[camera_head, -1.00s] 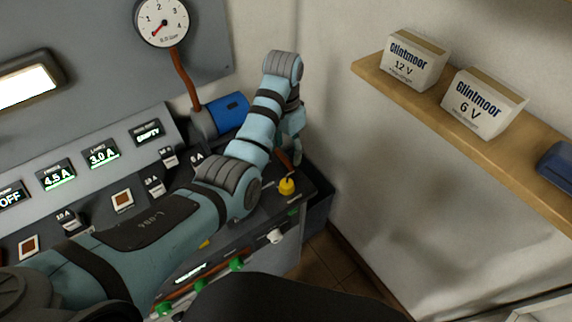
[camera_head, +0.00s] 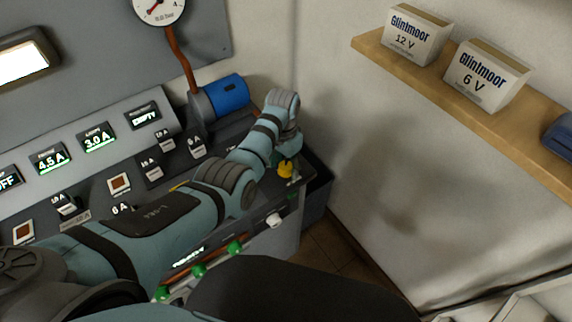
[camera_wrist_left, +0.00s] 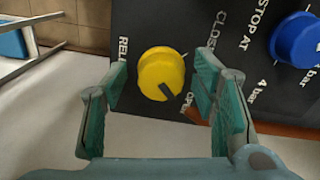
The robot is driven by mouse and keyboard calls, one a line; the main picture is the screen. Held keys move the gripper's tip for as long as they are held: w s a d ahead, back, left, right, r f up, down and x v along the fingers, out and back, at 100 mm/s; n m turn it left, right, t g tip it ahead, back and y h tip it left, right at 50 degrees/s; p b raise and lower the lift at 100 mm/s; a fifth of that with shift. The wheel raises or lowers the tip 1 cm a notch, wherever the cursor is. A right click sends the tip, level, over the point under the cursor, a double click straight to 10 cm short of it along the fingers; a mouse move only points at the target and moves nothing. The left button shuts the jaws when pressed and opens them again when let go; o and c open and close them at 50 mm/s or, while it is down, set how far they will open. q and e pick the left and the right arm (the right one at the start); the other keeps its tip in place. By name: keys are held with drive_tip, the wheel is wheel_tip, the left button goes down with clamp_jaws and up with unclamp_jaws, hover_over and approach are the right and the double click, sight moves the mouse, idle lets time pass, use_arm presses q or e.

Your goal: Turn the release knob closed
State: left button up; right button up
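The yellow release knob (camera_wrist_left: 157,72) sits on a black panel in the left wrist view, between the fingers of my left gripper (camera_wrist_left: 163,66). Its dark pointer mark aims down and right, toward the partly hidden OPEN label. The CLOSED label is at its upper right. The two fingers are spread, one on each side of the knob, with a visible gap at least on the left. In the head view the knob (camera_head: 286,170) shows at the panel's right end. My left gripper (camera_head: 290,148) is just above it, partly hidden. My right gripper is not in view.
A blue knob (camera_wrist_left: 297,40) marked in bar is right of the yellow knob. A blue cylinder (camera_head: 226,94) stands behind my left wrist. A white knob (camera_head: 273,220) and green terminals (camera_head: 235,247) are on the front face. A shelf with boxes (camera_head: 485,76) is on the right wall.

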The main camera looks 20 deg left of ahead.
use_arm(q)
drive_tip(key=shift+s+a+r, duration=0.1)
drive_tip(key=shift+s, duration=0.05)
drive_tip(key=c, duration=1)
drive_tip(key=shift+c, duration=0.2)
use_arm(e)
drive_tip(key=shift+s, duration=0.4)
